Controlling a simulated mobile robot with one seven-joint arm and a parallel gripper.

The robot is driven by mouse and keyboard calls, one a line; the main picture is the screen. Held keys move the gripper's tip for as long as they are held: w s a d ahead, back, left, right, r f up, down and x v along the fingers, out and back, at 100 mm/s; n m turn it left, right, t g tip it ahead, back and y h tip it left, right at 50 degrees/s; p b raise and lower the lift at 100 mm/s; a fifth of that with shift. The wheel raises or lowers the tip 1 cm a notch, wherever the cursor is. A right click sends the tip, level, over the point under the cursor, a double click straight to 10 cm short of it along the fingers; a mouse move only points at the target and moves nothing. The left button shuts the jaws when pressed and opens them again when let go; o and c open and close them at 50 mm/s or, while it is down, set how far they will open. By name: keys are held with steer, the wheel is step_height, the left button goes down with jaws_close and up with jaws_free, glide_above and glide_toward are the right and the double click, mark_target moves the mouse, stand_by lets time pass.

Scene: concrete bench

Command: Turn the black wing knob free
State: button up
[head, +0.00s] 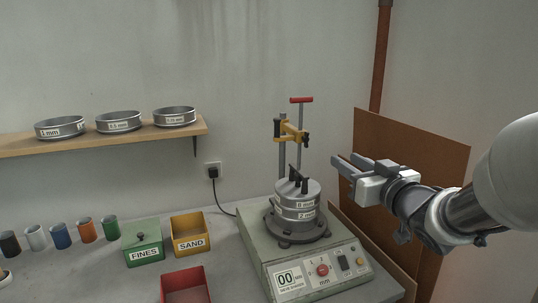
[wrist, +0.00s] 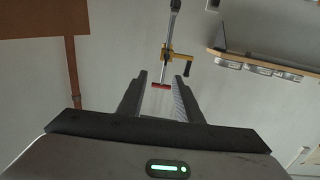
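A black winged piece (head: 297,180), which looks like the wing knob, stands upright on the lid of the round metal sieve stack (head: 298,206). The stack sits on the grey-green shaker (head: 262,243). Behind it, a yellow clamp (head: 289,132) with black knob parts is on a metal post, with a red T-handle (head: 301,100) above. In the wrist view the yellow clamp (wrist: 178,57), its black handle (wrist: 188,69) and the red T-handle (wrist: 160,87) show beyond the fingers. My gripper (head: 343,162) is open and empty, right of the stack and apart from it.
A green FINES box (head: 143,251), a yellow SAND box (head: 190,247) and a red box (head: 186,281) stand left of the shaker. Several coloured cups (head: 61,239) are farther left. A wooden shelf (head: 100,138) holds sieves. A brown panel (head: 425,165) is behind my arm.

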mark_target(308, 139)
steer(key=shift+n+y, duration=0.3)
steer(key=shift+y, duration=0.2)
steer(key=x, duration=1.7)
steer(key=shift+w+a, duration=0.3)
steer(key=shift+a, duration=0.15)
jaws_close()
